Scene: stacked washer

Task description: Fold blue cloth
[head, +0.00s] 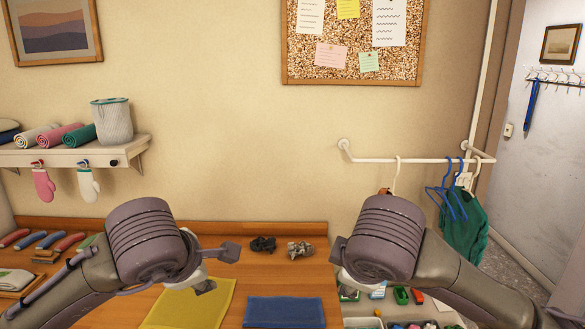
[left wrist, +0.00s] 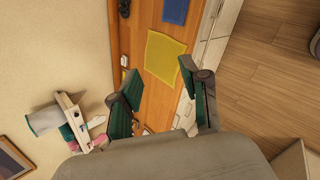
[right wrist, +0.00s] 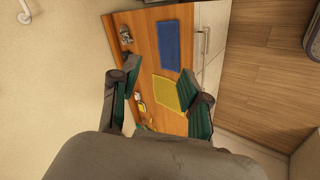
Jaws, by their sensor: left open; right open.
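The blue cloth (head: 284,312) lies flat on the wooden counter, cut off by the lower edge of the head view. It also shows in the left wrist view (left wrist: 175,10) and whole in the right wrist view (right wrist: 168,45). A yellow cloth (head: 192,303) lies flat to its left; it shows in the left wrist view (left wrist: 163,58) and the right wrist view (right wrist: 174,90). My left gripper (head: 217,269) is open and empty above the counter, over the yellow cloth's side. My right gripper (head: 341,265) is open and empty, above the counter's right end.
Two crumpled dark and grey items (head: 263,244) (head: 300,249) lie at the back of the counter (head: 265,275). Rolled cloths (head: 38,239) lie at the left. A rail (head: 410,159) with hangers and a green garment (head: 462,228) is at the right.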

